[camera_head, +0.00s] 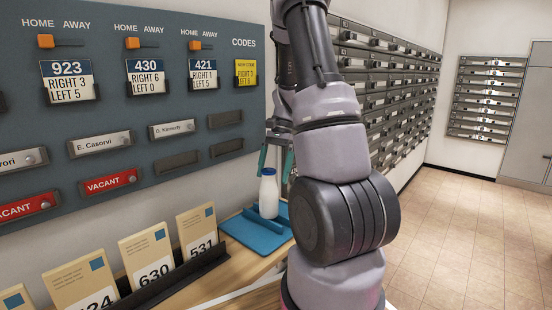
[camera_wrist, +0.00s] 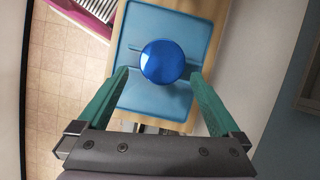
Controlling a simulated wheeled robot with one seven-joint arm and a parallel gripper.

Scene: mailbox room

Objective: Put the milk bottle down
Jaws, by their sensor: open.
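The milk bottle (camera_head: 268,195) is white with a blue cap. It stands upright on a blue tray (camera_head: 247,238) on the wooden shelf, as the camera_head view shows. In the camera_wrist view I look down on its round blue cap (camera_wrist: 162,61), with the tray (camera_wrist: 140,14) under it. My gripper (camera_head: 275,158) has green fingers and is above the bottle. In the camera_wrist view the fingers of my gripper (camera_wrist: 160,75) are spread, one on each side of the cap, with gaps visible. The bottle's body is hidden below the cap in that view.
A blue-grey board (camera_head: 140,90) with labels and orange sliders is on the wall at left. Several numbered cards (camera_head: 145,258) stand in a dark rack on the wooden shelf (camera_head: 240,270). Mailboxes (camera_head: 400,85) line the wall behind my arm. The tiled floor (camera_head: 460,240) at right is clear.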

